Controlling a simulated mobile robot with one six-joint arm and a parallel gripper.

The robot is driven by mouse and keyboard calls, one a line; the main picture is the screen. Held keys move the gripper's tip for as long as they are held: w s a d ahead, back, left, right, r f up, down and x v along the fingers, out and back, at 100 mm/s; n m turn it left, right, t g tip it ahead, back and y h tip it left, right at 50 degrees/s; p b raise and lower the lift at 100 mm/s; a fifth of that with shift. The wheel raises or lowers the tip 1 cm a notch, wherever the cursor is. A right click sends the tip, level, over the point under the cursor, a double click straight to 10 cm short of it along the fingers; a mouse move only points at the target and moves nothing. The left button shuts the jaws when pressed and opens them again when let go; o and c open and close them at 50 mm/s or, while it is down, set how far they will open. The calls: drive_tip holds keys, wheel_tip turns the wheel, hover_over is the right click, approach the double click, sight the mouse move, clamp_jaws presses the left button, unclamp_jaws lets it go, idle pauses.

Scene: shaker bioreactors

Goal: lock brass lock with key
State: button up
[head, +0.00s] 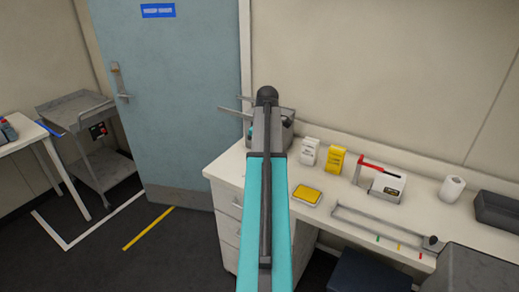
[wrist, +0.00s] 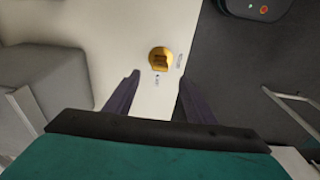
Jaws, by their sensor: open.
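A round brass lock (wrist: 161,54) sits on a white panel (wrist: 136,32) in the wrist view. A darker gold raised piece shows on its lower half; I cannot tell whether this is the key. Small labels sit beside and below the lock. My gripper (wrist: 158,82) is open, its two dark fingers pointing towards the lock, one on either side below it. Nothing shows between the fingers.
A grey rounded block (wrist: 42,82) stands left of the panel in the wrist view. A dark box with an orange-red button (wrist: 264,9) is at the upper right. The head view shows a white bench (head: 330,228), a blue door (head: 175,100) and a grey cart (head: 75,112).

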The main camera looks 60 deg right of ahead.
drive_tip(key=shift+w+f+p, duration=0.15)
drive_tip(key=shift+f+p, duration=0.25)
drive_tip(key=shift+f, duration=1.1)
drive_tip(key=shift+w+f+p, duration=0.2)
drive_tip(key=shift+f+p, duration=0.25)
drive_tip(key=shift+f, duration=1)
drive_tip(key=shift+w+f+p, duration=0.15)
drive_tip(key=shift+f+p, duration=0.25)
drive_tip(key=shift+f, duration=1.1)
drive_tip(key=c, duration=1.2)
drive_tip(key=shift+o, duration=0.2)
drive_tip(key=shift+a+f, duration=0.1)
drive_tip(key=shift+f, duration=0.2)
drive_tip(key=shift+s+n+y, duration=0.1)
drive_tip(key=shift+n+y, duration=0.2)
drive_tip(key=shift+n, duration=2.1)
